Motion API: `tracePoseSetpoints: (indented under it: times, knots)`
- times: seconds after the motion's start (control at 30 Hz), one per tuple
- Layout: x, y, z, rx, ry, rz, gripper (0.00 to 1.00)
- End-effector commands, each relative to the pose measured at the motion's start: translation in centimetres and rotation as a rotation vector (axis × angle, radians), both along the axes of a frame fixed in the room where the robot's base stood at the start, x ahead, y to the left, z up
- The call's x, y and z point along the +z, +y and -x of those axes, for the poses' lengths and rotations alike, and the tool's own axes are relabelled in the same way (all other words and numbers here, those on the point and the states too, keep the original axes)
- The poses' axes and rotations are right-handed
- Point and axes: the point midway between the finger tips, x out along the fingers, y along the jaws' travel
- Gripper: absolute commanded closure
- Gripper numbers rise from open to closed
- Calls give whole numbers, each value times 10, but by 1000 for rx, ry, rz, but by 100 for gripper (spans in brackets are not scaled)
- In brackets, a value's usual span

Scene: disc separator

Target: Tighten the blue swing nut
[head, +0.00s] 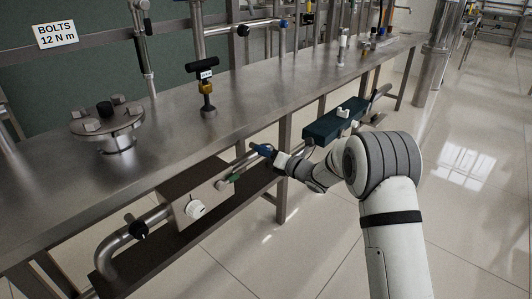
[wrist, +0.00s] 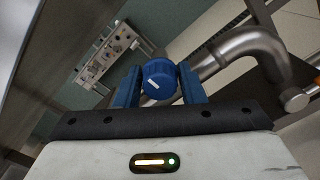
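The blue swing nut (wrist: 160,80) is a round blue knob with a small white mark, in the middle of the wrist view. My gripper (wrist: 160,74) has two blue fingers, one on each side of the nut. The gap between fingers and nut looks very small, and I cannot tell whether they press on it. In the head view my gripper (head: 270,154) is at the lower pipe run, below the bench top, and it mostly hides the nut there.
The steel bench top (head: 240,118) is above and left of my gripper. A dark blue box (head: 335,122) is to the right. A grey box with a white knob (head: 196,209) and a bent pipe (head: 125,237) are to the lower left. Open floor lies right.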

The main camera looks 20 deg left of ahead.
Motion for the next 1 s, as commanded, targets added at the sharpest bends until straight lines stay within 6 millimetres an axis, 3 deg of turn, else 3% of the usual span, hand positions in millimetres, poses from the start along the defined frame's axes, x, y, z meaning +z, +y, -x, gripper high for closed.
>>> tracePoseSetpoints:
  times: [0.33, 0.67, 1.0]
  knots:
    - [0, -1, -1, -1, 0, 0, 93]
    - [-1, -1, -1, -3, 45, -19, 93]
    - [-1, -1, -1, -1, 267, -110, 93]
